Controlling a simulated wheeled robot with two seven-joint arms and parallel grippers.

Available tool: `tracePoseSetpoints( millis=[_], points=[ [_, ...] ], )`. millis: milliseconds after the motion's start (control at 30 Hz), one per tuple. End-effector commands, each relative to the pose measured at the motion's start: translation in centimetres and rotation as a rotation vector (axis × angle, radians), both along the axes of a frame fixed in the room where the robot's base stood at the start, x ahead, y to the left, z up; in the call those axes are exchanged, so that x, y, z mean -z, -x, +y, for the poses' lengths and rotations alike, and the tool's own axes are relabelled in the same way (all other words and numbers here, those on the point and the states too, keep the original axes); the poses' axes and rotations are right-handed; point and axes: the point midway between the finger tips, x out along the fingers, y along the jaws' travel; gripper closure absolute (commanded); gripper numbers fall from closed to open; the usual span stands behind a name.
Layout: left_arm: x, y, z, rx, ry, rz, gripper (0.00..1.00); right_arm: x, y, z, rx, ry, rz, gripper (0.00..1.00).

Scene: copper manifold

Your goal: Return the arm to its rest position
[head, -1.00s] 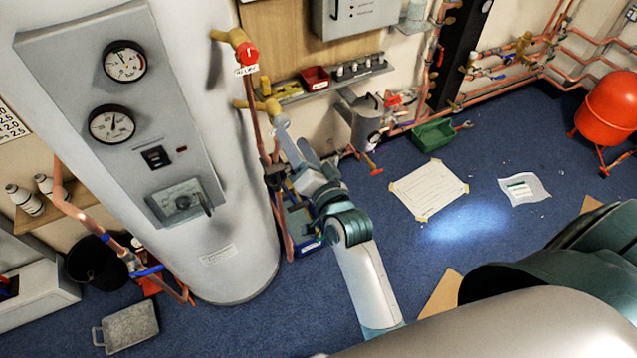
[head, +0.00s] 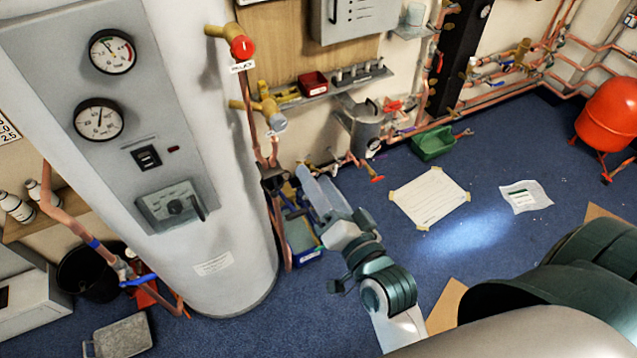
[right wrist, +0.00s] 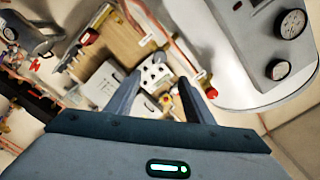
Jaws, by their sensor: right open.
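My right gripper (head: 322,185) is open, with nothing visible between its fingers, in the middle of the head view. It is over the floor right of the white tank (head: 222,215), below and apart from a brass valve (head: 266,106) with a grey end. In the right wrist view the two dark fingers (right wrist: 160,88) stand apart, with the wall fittings beyond them. My right arm reaches from the bottom of the head view. My left gripper does not show.
A copper pipe (head: 254,100) with a red-capped valve (head: 241,47) runs beside the tank. A blue bin (head: 306,258) stands close below the gripper. Blue floor around the paper sheet (head: 430,197) is mostly open.

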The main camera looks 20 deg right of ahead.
Motion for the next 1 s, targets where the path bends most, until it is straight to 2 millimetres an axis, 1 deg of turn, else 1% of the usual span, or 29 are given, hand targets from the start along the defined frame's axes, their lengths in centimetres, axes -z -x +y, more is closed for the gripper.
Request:
tracePoseSetpoints(
  millis=[400, 467, 567, 667, 767, 800, 867, 900, 967, 1000],
  points=[
    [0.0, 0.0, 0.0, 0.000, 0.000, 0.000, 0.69, 0.1, -0.1, 0.0, 0.000, 0.001, 0.001, 0.52],
    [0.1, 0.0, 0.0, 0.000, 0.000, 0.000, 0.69, 0.5, -0.2, 0.1, -0.002, 0.004, 0.007, 0.52],
    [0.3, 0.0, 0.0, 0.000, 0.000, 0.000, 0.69, 2.2, -0.5, 0.4, -0.009, 0.015, 0.029, 0.52],
    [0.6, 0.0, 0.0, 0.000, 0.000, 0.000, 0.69, 5.2, -1.0, 0.9, -0.021, 0.036, 0.070, 0.52],
    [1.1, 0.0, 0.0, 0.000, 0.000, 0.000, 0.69, 9.7, -1.6, 1.6, -0.042, 0.072, 0.133, 0.52],
    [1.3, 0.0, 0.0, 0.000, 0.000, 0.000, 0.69, 11.8, -1.8, 2.0, -0.052, 0.089, 0.162, 0.52],
    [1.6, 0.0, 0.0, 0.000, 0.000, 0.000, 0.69, 15.4, -1.9, 2.6, -0.070, 0.118, 0.212, 0.52],
    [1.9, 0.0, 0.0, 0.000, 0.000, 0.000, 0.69, 17.9, -1.9, 2.9, -0.083, 0.138, 0.245, 0.52],
    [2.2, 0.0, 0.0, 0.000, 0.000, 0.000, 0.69, 21.7, -1.7, 3.4, -0.103, 0.172, 0.297, 0.52],
    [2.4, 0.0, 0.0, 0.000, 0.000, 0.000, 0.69, 24.2, -1.5, 3.7, -0.118, 0.194, 0.331, 0.52]
  ],
)
